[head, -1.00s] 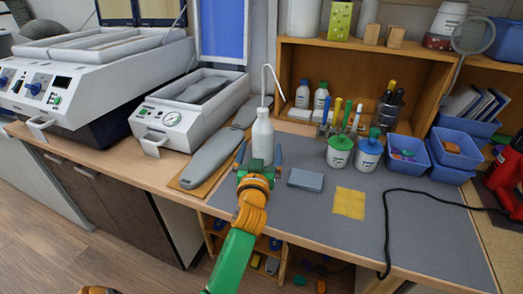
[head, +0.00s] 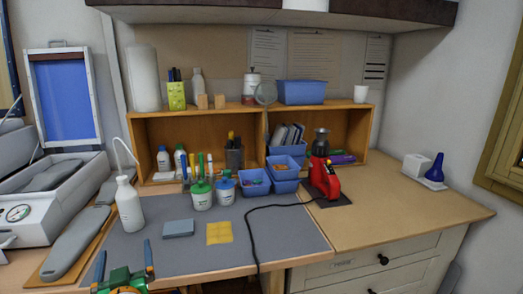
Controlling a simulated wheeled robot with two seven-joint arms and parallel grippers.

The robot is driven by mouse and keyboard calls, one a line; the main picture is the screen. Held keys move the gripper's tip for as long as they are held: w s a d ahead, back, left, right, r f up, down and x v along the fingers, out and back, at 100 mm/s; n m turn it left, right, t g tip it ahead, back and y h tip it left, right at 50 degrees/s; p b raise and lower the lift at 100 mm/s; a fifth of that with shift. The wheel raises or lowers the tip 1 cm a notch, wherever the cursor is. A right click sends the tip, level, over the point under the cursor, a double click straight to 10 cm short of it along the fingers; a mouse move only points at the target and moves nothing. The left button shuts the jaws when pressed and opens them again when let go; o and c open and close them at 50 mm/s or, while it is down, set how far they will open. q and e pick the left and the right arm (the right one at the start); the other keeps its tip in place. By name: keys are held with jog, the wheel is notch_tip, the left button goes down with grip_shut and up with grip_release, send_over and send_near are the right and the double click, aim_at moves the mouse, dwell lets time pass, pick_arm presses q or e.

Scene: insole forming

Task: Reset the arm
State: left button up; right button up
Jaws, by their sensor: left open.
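My left gripper (head: 124,264) is at the bottom left of the head view, at the front edge of the grey mat (head: 283,236). Its two blue fingers are spread wide with nothing between them. The white bottle (head: 129,206) with a long bent spout stands upright on the mat, beyond the fingers and apart from them. My right gripper is not in view.
A grey block (head: 178,228) and a yellow square (head: 219,233) lie on the mat. Green-lidded (head: 202,195) and blue-lidded (head: 224,188) jars stand behind. A grey insole-shaped piece (head: 75,246) lies at left. A black cable (head: 248,233) crosses the mat. The right worktop (head: 400,215) is mostly clear.

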pick_arm(q)
jog(key=s+d+f+m+g+h, duration=0.1)
jog(key=s+d+f+g+h, duration=0.2)
jog(key=f, duration=0.5)
jog(key=s+d+f+m+g+h, duration=0.25)
jog(key=s+d+f, duration=0.2)
jog(key=s, duration=0.35)
jog(key=s+d+f+m+g+h, duration=0.1)
jog(key=s+d+f+m+g, duration=0.15)
jog(key=s+f+g, duration=0.4)
jog(key=s+d+f+m+h, duration=0.2)
jog(key=s+d+f, duration=0.15)
jog(key=s, duration=0.65)
notch_tip(320, 180, down, 14)
jog(key=f+g, duration=0.1)
jog(key=s+a+f+g, duration=0.1)
jog(key=s+a+f, duration=0.1)
jog(key=s+f, duration=0.9)
jog(key=shift+s+a+f+g, duration=0.2)
jog(key=shift+s+g, duration=0.1)
jog(key=shift+s, duration=0.95)
